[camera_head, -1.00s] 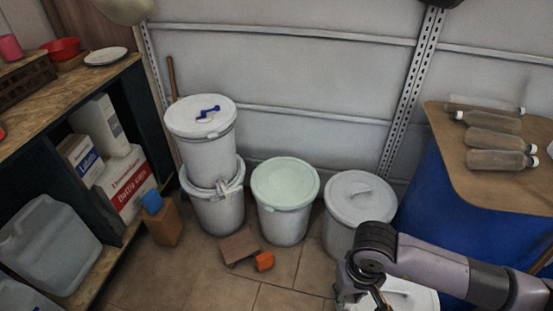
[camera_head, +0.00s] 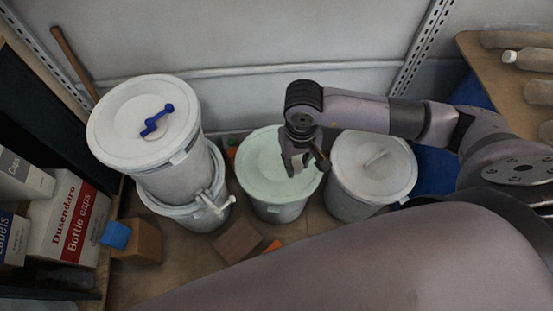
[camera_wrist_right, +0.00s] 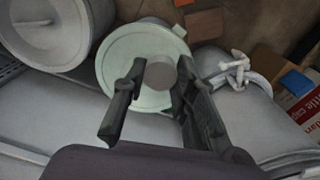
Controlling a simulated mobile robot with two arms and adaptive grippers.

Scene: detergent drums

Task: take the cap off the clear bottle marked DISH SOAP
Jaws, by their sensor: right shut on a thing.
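My right gripper (camera_head: 304,163) is shut on a small pale round thing (camera_wrist_right: 161,73), which sits between its fingertips in the right wrist view (camera_wrist_right: 160,88). It hangs over the mint-green drum lid; I cannot tell whether the held thing is a cap. Several clear bottles with brownish contents lie on the tabletop at the upper right in the head view, one bottle (camera_head: 532,59) with a white cap (camera_head: 510,56). No DISH SOAP marking can be read, so I cannot tell which bottle bears it. My left gripper is not in view.
The mint-lidded drum (camera_head: 258,163) stands between stacked white drums (camera_head: 150,125) with a blue item on top and a grey-lidded drum (camera_head: 372,172). A brown block (camera_head: 237,242) lies on the floor. Shelves with boxes (camera_head: 68,220) are at left.

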